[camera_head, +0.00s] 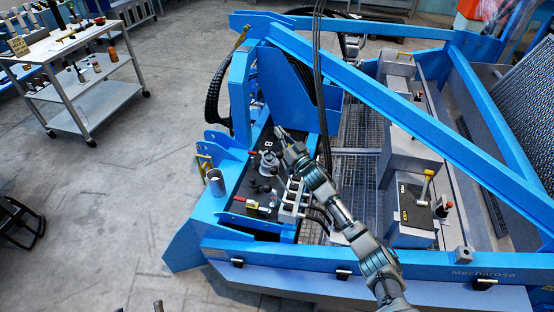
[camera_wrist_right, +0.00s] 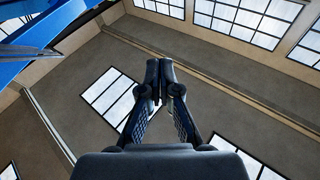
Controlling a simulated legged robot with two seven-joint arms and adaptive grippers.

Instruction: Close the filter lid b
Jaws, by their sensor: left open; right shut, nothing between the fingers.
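A black panel (camera_head: 258,185) on the blue machine carries a white letter B. A round grey metal fitting (camera_head: 268,160) stands below the letter and looks like the filter; I cannot tell its lid apart or whether it is open. My right gripper (camera_head: 280,133) is just above and right of this fitting, apart from it as far as I can see. The right wrist view shows its fingers (camera_wrist_right: 159,75) together with nothing between them. My left gripper (camera_head: 140,307) shows only as fingertips at the bottom edge, spread apart and far from the panel.
An open grey cylinder (camera_head: 216,182) stands on the blue frame left of the panel. Small valves with red and yellow handles (camera_head: 252,204) sit at its front. A blue diagonal beam (camera_head: 400,105) crosses behind my right arm. A tool cart (camera_head: 90,80) stands on open floor.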

